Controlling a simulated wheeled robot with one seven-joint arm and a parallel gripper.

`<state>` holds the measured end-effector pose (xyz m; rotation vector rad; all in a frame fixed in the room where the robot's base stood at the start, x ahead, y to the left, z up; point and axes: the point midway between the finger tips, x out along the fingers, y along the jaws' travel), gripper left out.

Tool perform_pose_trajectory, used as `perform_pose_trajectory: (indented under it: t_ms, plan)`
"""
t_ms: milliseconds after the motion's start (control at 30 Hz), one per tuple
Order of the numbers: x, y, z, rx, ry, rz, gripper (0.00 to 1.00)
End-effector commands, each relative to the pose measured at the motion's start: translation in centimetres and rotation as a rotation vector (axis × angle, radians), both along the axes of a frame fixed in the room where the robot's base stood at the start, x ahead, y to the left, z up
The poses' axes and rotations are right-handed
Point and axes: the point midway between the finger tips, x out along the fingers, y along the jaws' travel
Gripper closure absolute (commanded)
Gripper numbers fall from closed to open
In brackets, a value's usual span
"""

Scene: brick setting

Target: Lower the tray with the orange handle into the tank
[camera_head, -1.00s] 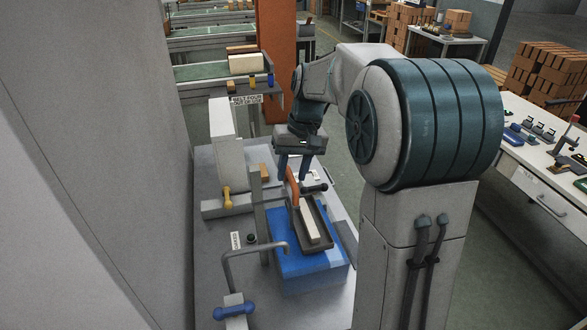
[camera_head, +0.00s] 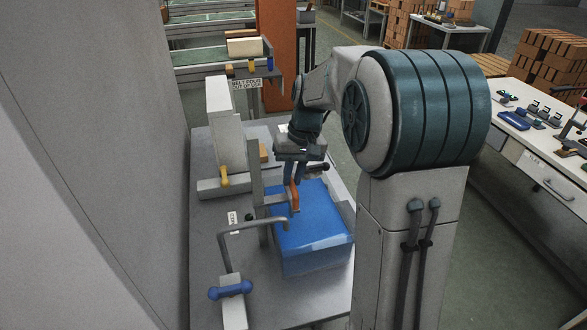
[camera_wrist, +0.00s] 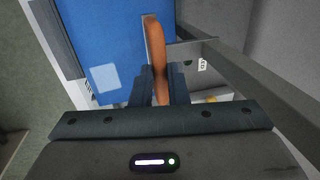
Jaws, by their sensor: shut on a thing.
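The orange handle (camera_head: 294,197) stands upright at the left part of the blue tank (camera_head: 316,258). My gripper (camera_head: 297,172) is shut on the upper part of this handle. In the wrist view the handle (camera_wrist: 155,45) runs out between my gripper's two dark fingers (camera_wrist: 159,88), with the tank's blue surface (camera_wrist: 100,35) beside it. I cannot see how deep the tray is.
A grey bent pipe (camera_head: 222,243) with a blue-handled lever (camera_head: 230,289) stands at the tank's near left. A grey upright post (camera_head: 256,195) is close beside the handle. A grey block with a yellow lever (camera_head: 224,177) stands farther left. The grey bench is clear at front.

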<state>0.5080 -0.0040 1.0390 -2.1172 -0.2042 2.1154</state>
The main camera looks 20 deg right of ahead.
Motion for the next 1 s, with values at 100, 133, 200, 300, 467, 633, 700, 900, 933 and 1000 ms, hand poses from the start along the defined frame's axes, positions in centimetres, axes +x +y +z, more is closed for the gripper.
perform_pose_trajectory:
  t_ms: [100, 133, 200, 300, 467, 633, 700, 900, 933, 1000]
  plan:
    - [-0.1, 0.0, -0.9, 0.0, 0.003, 0.001, 1.0]
    - [-0.1, 0.0, -0.9, 0.0, 0.003, 0.001, 1.0]
    - [-0.1, 0.0, -0.9, 0.0, 0.003, 0.001, 1.0]
    - [-0.1, 0.0, -0.8, 0.0, 0.003, 0.001, 1.0]
    - [-0.1, 0.0, -0.8, 0.0, 0.003, 0.002, 0.72]
    - [0.0, 0.0, -0.7, 0.0, 0.002, 0.001, 0.64]
    - [0.0, 0.0, -0.7, 0.0, 0.001, 0.001, 0.64]
    - [0.0, -0.2, 0.2, 0.0, -0.001, 0.001, 0.64]
    - [0.1, -0.3, 0.5, -0.001, -0.002, 0.001, 0.64]
    - [0.1, -0.5, 1.7, -0.001, -0.003, 0.0, 0.64]
